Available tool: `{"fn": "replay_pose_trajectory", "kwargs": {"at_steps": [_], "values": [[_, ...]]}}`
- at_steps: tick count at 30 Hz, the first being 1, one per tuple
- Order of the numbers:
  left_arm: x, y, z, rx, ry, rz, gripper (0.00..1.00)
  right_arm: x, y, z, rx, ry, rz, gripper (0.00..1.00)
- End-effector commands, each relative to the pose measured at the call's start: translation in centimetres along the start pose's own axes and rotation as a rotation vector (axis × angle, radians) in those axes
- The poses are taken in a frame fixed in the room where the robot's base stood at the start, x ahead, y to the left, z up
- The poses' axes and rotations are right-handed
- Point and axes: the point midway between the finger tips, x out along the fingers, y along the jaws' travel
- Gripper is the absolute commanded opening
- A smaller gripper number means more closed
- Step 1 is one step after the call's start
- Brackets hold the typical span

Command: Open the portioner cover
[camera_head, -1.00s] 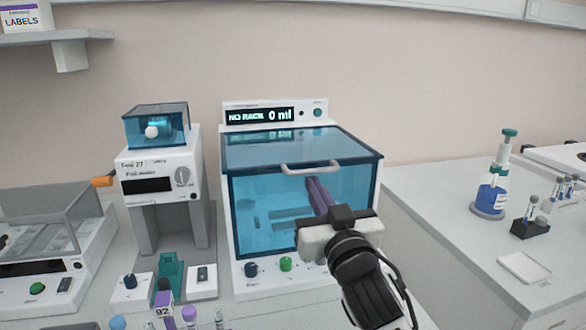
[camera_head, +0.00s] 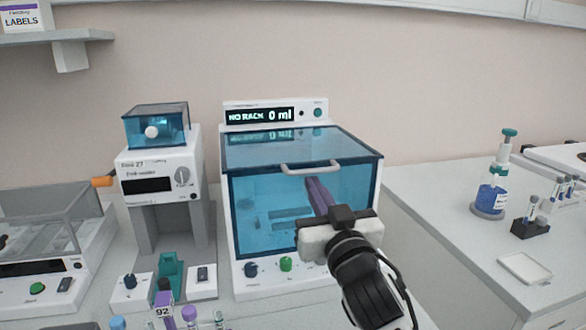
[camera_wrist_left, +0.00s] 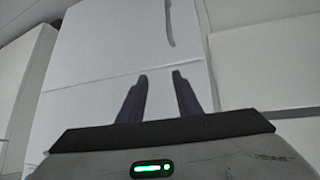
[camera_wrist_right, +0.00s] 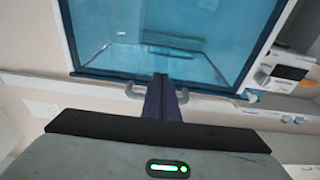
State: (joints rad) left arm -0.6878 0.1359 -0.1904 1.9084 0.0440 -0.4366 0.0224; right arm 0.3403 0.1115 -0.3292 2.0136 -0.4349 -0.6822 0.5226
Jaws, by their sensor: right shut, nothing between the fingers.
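The portioner (camera_head: 310,240) stands in the middle of the head view, with a blue see-through cover (camera_head: 258,200) and a grey bar handle (camera_head: 310,167) along the cover's upper front edge. The cover is down. My left gripper (camera_wrist_left: 161,76) is open and empty in the left wrist view, facing white panels.
A device with a small blue lid (camera_head: 156,126) stands left of the portioner. Capped tubes (camera_head: 180,315) are at the front edge. A blue-liquid bottle (camera_head: 491,195), a tube rack (camera_head: 530,226) and a white tray (camera_head: 525,268) are on the right counter. The display reads "NO RACK 0 ml".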

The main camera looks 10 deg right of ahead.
Motion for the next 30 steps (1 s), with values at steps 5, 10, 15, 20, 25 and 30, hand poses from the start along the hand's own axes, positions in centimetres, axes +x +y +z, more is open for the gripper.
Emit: {"fn": "replay_pose_trajectory", "kwargs": {"at_steps": [5,10,15,20,25,30], "values": [[0.0,0.0,0.0,0.000,0.000,0.000,0.31,0.0,0.0,0.0,0.000,0.000,0.000,0.00],[0.0,0.0,0.0,0.000,0.001,0.000,0.31,0.0,0.0,0.0,0.000,0.000,0.000,0.00],[-0.1,0.0,-0.2,0.000,0.001,0.000,0.31,0.0,0.0,-0.2,0.000,0.000,0.000,0.00],[-0.8,0.1,-1.0,0.000,0.002,0.000,0.31,0.2,0.0,-1.2,0.001,0.000,0.000,0.00],[-1.8,0.2,-2.0,0.000,0.004,0.000,0.31,0.4,0.0,-2.7,0.002,0.000,0.000,0.00],[-2.8,0.3,-3.0,0.000,0.004,0.000,0.31,0.6,0.0,-4.1,0.000,0.001,0.000,0.00]]}}
